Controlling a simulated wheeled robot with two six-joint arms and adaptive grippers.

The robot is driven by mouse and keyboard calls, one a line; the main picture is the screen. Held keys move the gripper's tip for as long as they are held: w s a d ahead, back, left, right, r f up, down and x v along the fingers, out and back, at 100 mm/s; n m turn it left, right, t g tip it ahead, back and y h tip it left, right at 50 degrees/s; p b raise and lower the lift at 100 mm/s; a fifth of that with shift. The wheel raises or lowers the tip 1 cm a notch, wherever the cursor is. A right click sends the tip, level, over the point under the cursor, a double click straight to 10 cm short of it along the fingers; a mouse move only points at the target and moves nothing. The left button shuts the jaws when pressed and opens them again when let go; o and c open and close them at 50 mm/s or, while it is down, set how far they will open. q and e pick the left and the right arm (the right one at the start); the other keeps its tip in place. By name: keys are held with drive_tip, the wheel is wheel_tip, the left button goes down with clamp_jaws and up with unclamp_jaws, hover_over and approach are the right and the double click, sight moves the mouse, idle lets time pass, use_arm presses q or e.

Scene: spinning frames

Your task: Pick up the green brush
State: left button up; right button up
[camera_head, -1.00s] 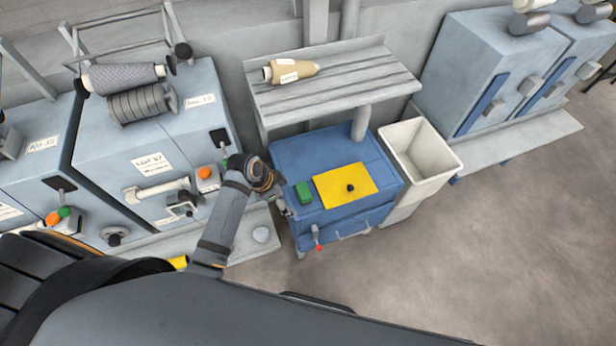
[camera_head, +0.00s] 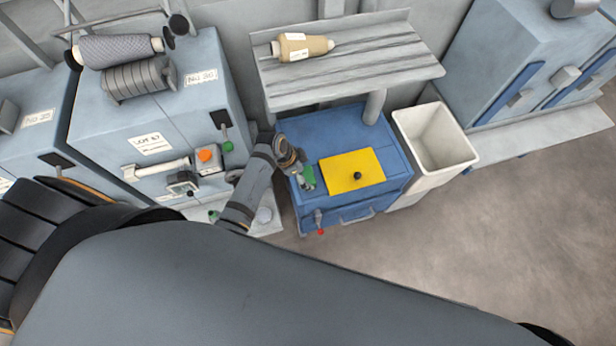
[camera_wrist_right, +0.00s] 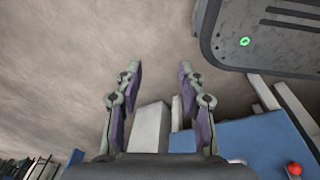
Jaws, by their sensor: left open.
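The green brush (camera_head: 309,174) is a small green block on the left part of the blue cart top (camera_head: 318,128), beside a yellow sheet. My left gripper (camera_head: 303,182) is open at the brush and hides part of it. I cannot tell whether its fingers touch the brush. In the right wrist view my right gripper (camera_wrist_right: 159,70) is open and empty, its two fingers wide apart above the floor and cart area. The brush is not seen in that view.
The yellow sheet (camera_head: 340,178) with a black knob lies right of the brush. A grey shelf (camera_head: 340,72) holding a tan cone (camera_head: 305,47) overhangs behind. A white bin (camera_head: 432,140) stands right of the cart. Blue machines (camera_head: 205,120) stand left. Floor (camera_head: 520,230) at right is clear.

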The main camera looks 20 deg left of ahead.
sight(308, 175)
use_arm(q)
drive_tip(key=x, duration=0.3)
drive_tip(key=shift+w+f, duration=0.1)
drive_tip(key=c, duration=1.3)
drive_tip(key=shift+o, duration=0.2)
use_arm(e)
drive_tip(key=shift+s+a+f, duration=0.1)
drive_tip(key=shift+s+f, duration=0.1)
drive_tip(key=shift+s, duration=0.75)
use_arm(q)
wheel_tip(308, 175, up, 3)
drive_tip(key=shift+f, duration=0.15)
drive_tip(key=s+a+r, duration=0.1)
drive_tip(key=s+r, duration=0.9)
drive_tip(key=s, duration=0.4)
drive_tip(key=shift+a+r, duration=0.2)
drive_tip(key=shift+a, duration=0.2)
use_arm(e)
drive_tip(key=shift+r, duration=0.35)
